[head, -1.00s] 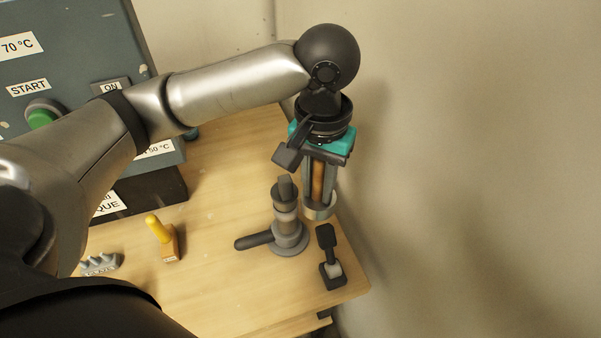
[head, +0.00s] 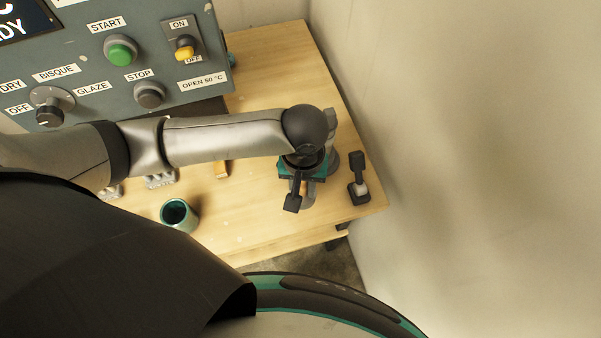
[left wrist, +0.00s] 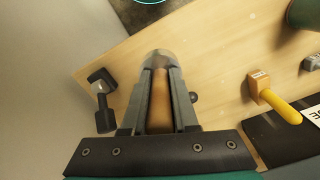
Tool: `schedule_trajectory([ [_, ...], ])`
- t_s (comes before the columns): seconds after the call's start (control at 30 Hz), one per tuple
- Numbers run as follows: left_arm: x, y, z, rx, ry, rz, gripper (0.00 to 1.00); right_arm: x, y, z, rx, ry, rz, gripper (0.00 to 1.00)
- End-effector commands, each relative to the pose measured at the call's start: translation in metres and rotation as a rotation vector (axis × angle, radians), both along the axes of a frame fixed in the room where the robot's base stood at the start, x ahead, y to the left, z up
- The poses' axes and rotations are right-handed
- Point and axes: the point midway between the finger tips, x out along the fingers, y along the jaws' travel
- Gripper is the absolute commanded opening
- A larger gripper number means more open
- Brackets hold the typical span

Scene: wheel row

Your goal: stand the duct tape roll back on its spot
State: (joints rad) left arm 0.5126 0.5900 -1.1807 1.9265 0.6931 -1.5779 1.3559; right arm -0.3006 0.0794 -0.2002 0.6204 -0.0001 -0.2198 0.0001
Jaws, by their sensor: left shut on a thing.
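My left gripper (head: 303,194) is shut on a slim brown-and-silver thing and holds it pointing down over the right part of the table (head: 260,90). In the left wrist view a brown length of the thing (left wrist: 160,102) lies between the fingers, and a rounded silver end shows past their tips. I cannot tell from this shape that it is a duct tape roll, and no plain tape roll shows elsewhere. My gripper and wrist hide most of it in the head view. I cannot tell whether its end touches the table. My right gripper is not in view.
A dark tool (head: 358,185) stands to the right near the table edge and wall. A teal cup (head: 179,214) is at the front left. A grey control panel (head: 130,75) stands at the left.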

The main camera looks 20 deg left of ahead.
Motion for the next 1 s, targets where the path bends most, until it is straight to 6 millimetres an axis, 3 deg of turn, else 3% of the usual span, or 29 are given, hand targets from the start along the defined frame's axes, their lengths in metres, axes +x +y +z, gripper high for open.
schedule_trajectory([
  [0.27,0.0,0.0,0.001,0.0,0.001,0.0,0.0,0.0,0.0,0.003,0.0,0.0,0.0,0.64],
  [0.43,-0.001,0.0,0.004,-0.001,0.003,0.001,0.0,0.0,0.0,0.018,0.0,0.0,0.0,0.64],
  [0.7,0.0,0.0,-0.039,0.0,0.002,0.0,0.0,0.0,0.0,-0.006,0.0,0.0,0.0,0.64],
  [1.0,0.0,0.0,-0.059,-0.001,0.002,-0.001,0.0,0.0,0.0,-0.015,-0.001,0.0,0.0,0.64],
])
